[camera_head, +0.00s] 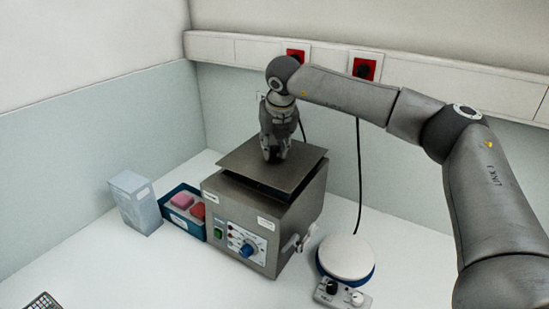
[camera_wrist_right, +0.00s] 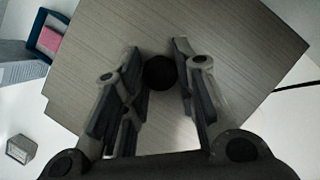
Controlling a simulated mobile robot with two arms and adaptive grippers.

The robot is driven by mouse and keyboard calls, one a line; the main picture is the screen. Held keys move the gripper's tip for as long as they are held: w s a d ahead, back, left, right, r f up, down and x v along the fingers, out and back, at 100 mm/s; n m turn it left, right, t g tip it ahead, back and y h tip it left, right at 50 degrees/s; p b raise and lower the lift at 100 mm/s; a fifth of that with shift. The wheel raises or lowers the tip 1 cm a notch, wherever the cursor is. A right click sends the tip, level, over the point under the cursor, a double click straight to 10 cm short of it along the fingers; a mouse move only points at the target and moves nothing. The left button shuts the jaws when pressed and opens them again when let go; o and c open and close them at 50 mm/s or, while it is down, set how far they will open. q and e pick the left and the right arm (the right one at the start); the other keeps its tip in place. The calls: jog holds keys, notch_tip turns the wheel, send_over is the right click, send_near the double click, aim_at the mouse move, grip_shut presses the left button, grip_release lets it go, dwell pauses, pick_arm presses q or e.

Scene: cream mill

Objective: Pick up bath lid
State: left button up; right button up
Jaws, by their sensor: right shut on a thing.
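The bath lid (camera_head: 252,166) is a flat, brushed metal plate with a dark round knob (camera_wrist_right: 159,72) at its middle. In the head view it sits a little raised and askew over the metal water bath (camera_head: 285,222), with a dark gap below its edge. My right gripper (camera_head: 275,156) points down at the lid's middle and is shut on the knob. The right wrist view shows its two fingers (camera_wrist_right: 158,85) on either side of the knob. My left gripper is in neither view.
A blue tray (camera_head: 186,226) with pink and red items and a pale box (camera_head: 135,203) stand left of the bath. A round white-topped device (camera_head: 346,257) and a small control box (camera_head: 341,294) stand right. Red sockets (camera_head: 364,69) are on the back wall. The front counter is largely clear.

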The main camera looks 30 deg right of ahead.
jog(key=s+a+r+b, duration=0.1)
jog(key=r, duration=0.1)
jog(key=s+a+r+b, duration=0.1)
jog(key=s+r, duration=0.1)
jog(key=s+a+r+b, duration=0.1)
jog(key=s+r, duration=0.1)
jog(key=shift+a+r, duration=0.2)
jog(key=s+a+r+b, duration=0.1)
jog(key=s+a+r, duration=0.3)
jog(key=s+r, duration=0.2)
jog(key=shift+s+a+b, duration=0.25)
jog(key=shift+s+b, duration=0.05)
jog(key=shift+b, duration=0.05)
